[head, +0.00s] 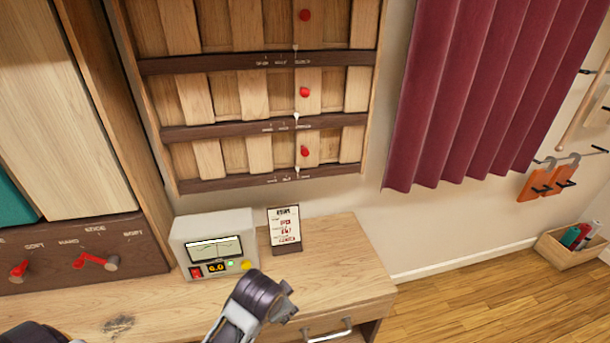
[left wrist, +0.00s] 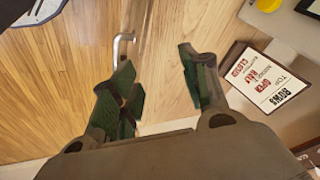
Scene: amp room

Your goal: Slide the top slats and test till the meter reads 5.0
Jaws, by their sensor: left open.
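A wooden wall panel holds rows of slats. The top slats (head: 222,25) have a red knob (head: 305,15) at the upper frame edge; the two lower rows have red knobs too. Below each row is a dark rail with a white pointer, its labels too small to read surely. The white meter (head: 178,242) stands on the desk; its reading is too small to tell. It has a red switch, a lit green light and a yellow button. My left gripper (head: 288,296) is open and empty above the desk, right of the meter; its fingers show apart in the left wrist view (left wrist: 158,68).
A card (head: 285,230) on the desk (head: 350,260) reads rows: top open, middle half, bottom closed. A drawer handle (head: 328,331) is at the desk front. Red levers are at left.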

